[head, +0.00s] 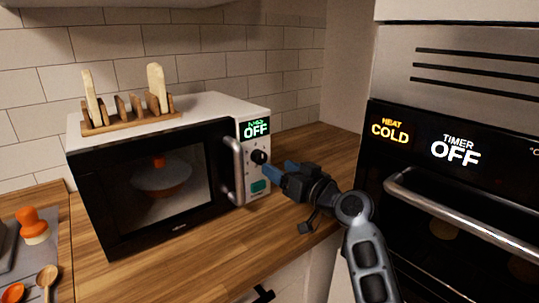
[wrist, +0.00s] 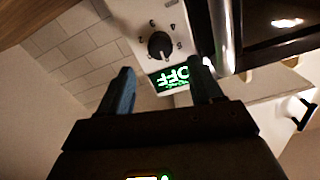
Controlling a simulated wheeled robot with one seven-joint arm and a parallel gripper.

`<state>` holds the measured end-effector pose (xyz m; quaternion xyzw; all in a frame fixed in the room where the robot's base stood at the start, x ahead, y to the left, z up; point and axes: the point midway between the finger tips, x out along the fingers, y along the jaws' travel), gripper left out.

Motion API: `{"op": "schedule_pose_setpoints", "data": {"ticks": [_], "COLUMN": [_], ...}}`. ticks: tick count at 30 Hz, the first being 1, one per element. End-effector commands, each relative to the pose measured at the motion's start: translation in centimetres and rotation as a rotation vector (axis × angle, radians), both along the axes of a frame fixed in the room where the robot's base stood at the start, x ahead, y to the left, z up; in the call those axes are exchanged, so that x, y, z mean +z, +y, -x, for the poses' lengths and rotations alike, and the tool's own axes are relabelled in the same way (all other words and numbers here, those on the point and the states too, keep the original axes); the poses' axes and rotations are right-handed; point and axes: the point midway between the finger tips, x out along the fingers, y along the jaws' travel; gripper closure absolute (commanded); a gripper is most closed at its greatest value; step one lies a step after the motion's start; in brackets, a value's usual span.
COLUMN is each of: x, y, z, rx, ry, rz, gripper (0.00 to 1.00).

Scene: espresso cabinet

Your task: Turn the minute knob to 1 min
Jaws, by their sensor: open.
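The minute knob (head: 259,157) is a small black dial on the right-hand control panel of the white and black microwave (head: 90,168). It also shows in the wrist view (wrist: 160,45), ringed by small printed marks. The display (head: 256,129) above the knob reads OFF; it appears upside down in the wrist view (wrist: 170,77). My gripper (head: 276,172) is open, with blue fingers just right of and below the knob in the head view. In the wrist view the fingers (wrist: 164,78) stand apart with nothing between them, and the knob lies beyond their tips.
The microwave's door handle (head: 233,170) stands out just left of the panel. A toast rack (head: 128,124) with bread sits on top. An oven (head: 450,150) with a bar handle is at right, showing COLD and OFF. The wooden counter (head: 170,250) is clear in front.

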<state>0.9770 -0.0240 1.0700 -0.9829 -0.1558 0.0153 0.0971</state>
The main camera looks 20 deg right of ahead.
Motion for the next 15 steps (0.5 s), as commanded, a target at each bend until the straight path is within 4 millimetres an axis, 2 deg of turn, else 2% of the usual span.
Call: {"op": "schedule_pose_setpoints", "data": {"ticks": [15], "x": [0.1], "y": [2.1], "z": [-6.4], "rx": [0.001], "ry": [0.0], "rz": [-0.001], "gripper": [0.35]}}
